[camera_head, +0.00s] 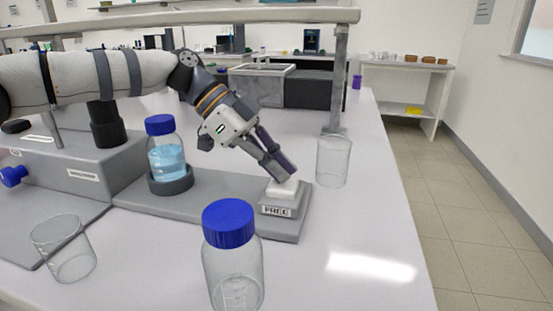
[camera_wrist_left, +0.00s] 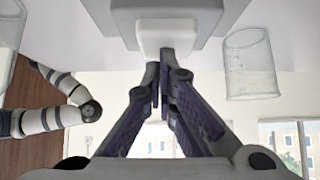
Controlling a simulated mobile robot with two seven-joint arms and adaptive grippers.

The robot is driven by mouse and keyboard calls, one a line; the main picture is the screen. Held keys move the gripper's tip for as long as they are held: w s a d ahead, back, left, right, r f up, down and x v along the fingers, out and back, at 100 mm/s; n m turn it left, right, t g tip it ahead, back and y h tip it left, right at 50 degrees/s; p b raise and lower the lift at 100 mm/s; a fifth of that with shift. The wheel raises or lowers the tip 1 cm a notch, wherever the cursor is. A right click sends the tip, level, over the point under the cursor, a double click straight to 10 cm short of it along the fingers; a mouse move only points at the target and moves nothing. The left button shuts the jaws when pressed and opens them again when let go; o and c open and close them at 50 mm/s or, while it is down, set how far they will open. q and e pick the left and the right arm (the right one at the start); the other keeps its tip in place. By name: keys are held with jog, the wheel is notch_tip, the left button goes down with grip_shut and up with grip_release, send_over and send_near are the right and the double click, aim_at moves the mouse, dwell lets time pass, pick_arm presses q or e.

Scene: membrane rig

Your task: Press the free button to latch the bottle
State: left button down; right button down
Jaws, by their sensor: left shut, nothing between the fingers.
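My left gripper (camera_head: 283,170) is shut and empty, its fingertips at the top of the white free button (camera_head: 283,188). The button sits on a small grey block with a "FREE" label (camera_head: 277,211) at the right end of the grey base. In the left wrist view the fingertips (camera_wrist_left: 163,62) meet the edge of the white button (camera_wrist_left: 168,36); I cannot tell if it is pressed in. The bottle (camera_head: 166,157), with blue cap and blue liquid, stands upright in a dark ring holder (camera_head: 171,181) on the base. My right gripper is not in view.
An empty blue-capped bottle (camera_head: 232,262) stands at the front. One glass beaker (camera_head: 334,161) stands right of the button, another (camera_head: 63,248) at the front left. A grey rig housing (camera_head: 85,165) is at left. The table's right side is clear.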

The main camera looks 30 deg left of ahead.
pick_arm(q)
jog(key=shift+f, duration=0.3)
dwell(0.5)
jog(key=v, duration=1.2)
jog(key=shift+a, duration=0.1)
